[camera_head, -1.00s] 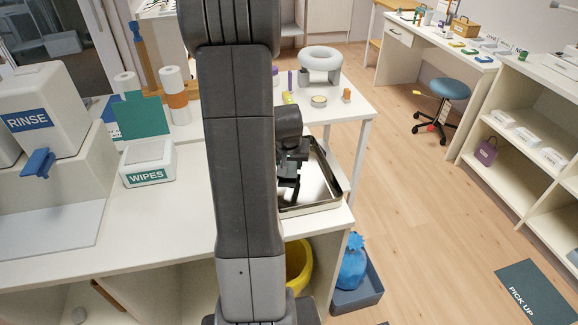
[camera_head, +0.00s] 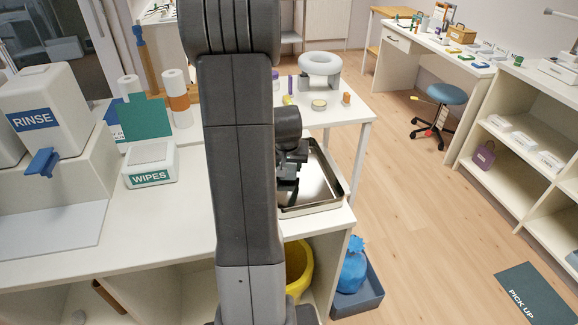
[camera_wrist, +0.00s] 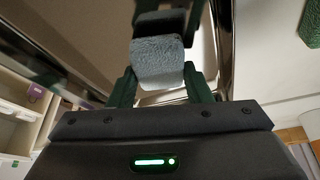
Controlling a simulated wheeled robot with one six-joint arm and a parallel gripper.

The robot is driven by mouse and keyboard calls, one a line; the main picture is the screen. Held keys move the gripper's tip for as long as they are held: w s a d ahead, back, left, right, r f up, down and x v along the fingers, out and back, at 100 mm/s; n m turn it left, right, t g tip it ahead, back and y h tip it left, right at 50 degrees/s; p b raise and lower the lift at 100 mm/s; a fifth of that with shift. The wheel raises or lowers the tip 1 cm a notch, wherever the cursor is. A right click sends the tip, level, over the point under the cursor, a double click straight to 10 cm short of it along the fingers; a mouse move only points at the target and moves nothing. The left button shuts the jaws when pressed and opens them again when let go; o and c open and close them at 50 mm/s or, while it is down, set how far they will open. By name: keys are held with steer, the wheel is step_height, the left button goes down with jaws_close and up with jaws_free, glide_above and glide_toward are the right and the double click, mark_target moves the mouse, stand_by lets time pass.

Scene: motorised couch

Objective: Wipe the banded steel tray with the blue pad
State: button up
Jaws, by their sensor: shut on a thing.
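The steel tray (camera_head: 322,186) with a dark band around its rim lies on the white counter, right of my arm. Its shiny inside also fills the upper left of the wrist view, with its rim (camera_wrist: 223,45) to the right. My gripper (camera_head: 288,190) is over the left part of the tray, pointing down. In the wrist view my gripper (camera_wrist: 160,85) is shut on the blue pad (camera_wrist: 157,62), a pale blue, rough-faced block. In the head view the pad is hidden by my arm and gripper. I cannot tell whether the pad touches the tray.
A WIPES box (camera_head: 150,165) and a RINSE dispenser (camera_head: 42,112) stand on the counter to the left. A white ring-topped stand (camera_head: 320,66) and small items are behind the tray. A yellow bin (camera_head: 298,266) and a blue bag (camera_head: 353,266) are below. The floor at right is open.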

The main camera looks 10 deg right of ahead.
steer(key=r, duration=0.1)
steer(key=r+p, duration=0.1)
steer(key=r, duration=0.1)
steer(key=shift+d, duration=0.35)
steer(key=shift+a+r+p, duration=0.1)
steer(key=shift+r+p, duration=0.4)
steer(key=shift+r, duration=0.15)
steer(key=shift+r+p, duration=1.05)
steer(key=shift+r, duration=0.6)
